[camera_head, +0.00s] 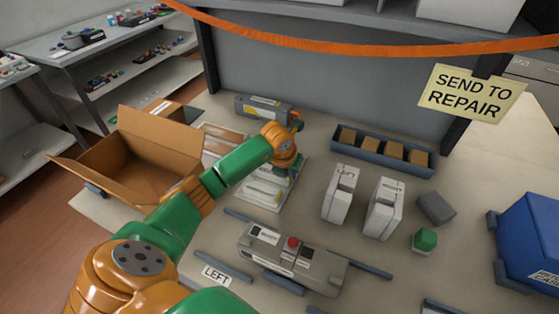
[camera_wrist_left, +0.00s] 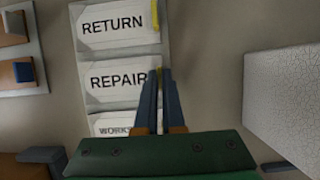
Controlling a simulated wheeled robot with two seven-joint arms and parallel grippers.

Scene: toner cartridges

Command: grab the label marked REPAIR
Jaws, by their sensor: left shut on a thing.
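The REPAIR label (camera_wrist_left: 118,86) is a white card in the middle of a grey label tray in the left wrist view. The RETURN label (camera_wrist_left: 112,27) lies above it with a yellow tab, and a label reading WORKS (camera_wrist_left: 112,128) is partly hidden below. My left gripper (camera_wrist_left: 160,76) is shut on the REPAIR label at its right edge, where its yellow tab is mostly hidden by the fingers. In the head view my left gripper (camera_head: 291,168) reaches down over the label tray (camera_head: 248,206), and the label text is unreadable there. My right gripper is not seen.
An open cardboard box (camera_head: 140,160) stands left of the tray. A grey cartridge (camera_head: 290,258) lies in front, with white boxes (camera_head: 340,195) to the right. A blue bin (camera_head: 530,240) is at far right. A SEND TO REPAIR sign (camera_head: 472,93) hangs at the back right.

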